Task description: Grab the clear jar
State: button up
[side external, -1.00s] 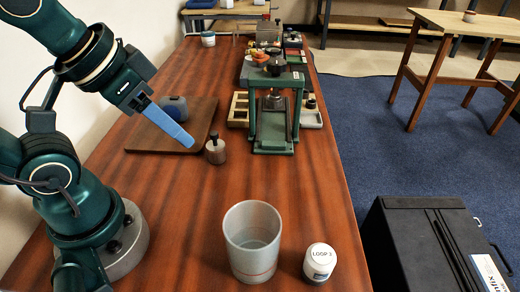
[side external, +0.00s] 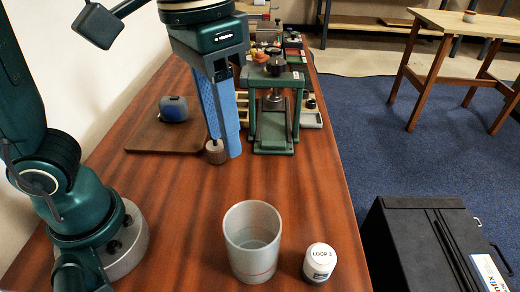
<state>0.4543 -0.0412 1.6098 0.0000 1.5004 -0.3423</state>
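The clear jar (side external: 252,243) is a translucent, open-topped, tapered vessel with a thin reddish line near its base. It stands upright on the wooden table at the front middle and looks empty. My gripper (side external: 223,148) has two blue fingers pointing down, with a narrow gap showing between them. It looks open and holds nothing that I can see. It is above the table, farther back than the jar and slightly left of it, clear of it. The fingertips overlap a small knobbed metal weight (side external: 215,155) in the picture; I cannot tell whether they touch it.
A white-lidded container (side external: 320,262) marked "LOOP" stands just right of the jar. A green press-like stand (side external: 273,148) is behind at the right. A brown board (side external: 150,138) carrying a blue-grey object (side external: 173,108) lies at the left. The table around the jar is mostly clear.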

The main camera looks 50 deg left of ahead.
aim_at(242, 243)
jog(key=shift+g, duration=0.4)
jog(key=f, duration=0.6)
jog(key=d+f, duration=0.1)
jog(key=f, duration=0.6)
jog(key=d+f, duration=0.1)
jog(key=f, duration=0.6)
jog(key=shift+f, duration=0.25)
grip_shut()
dwell(0.5)
